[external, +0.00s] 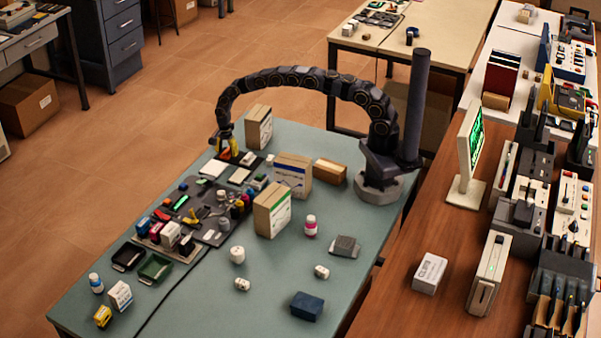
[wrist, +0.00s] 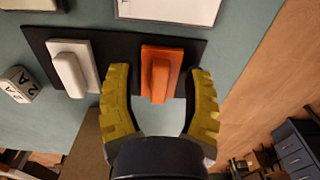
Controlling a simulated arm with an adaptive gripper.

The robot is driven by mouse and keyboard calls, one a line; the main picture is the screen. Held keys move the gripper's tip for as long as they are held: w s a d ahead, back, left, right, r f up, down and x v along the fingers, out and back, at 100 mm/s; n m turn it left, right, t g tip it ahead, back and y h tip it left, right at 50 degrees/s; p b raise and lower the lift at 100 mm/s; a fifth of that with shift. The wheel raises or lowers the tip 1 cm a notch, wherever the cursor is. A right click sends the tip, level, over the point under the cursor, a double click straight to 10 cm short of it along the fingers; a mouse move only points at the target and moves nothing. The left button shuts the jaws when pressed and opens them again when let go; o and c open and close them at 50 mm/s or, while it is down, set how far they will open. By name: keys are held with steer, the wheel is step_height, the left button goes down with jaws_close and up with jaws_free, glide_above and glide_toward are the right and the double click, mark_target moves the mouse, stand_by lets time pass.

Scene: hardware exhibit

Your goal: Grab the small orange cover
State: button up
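The small orange cover (wrist: 161,73), with a raised ridge, lies on a black mat (wrist: 118,36) in the wrist view. My gripper (wrist: 160,82) is open, its two yellow fingers spread on the left and right of the cover. I see a gap on each side, and I cannot tell how far above the mat the tips are. A similar white cover (wrist: 70,68) lies just left of the left finger. In the external view my gripper (external: 228,145) points down at the far left end of the teal table, partly hiding the orange cover (external: 224,156).
A white block marked "2A" (wrist: 18,84) lies left of the mat in the wrist view. In the external view a tall carton (external: 258,127) stands close right of my gripper.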

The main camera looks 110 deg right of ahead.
steer(key=c, duration=0.7)
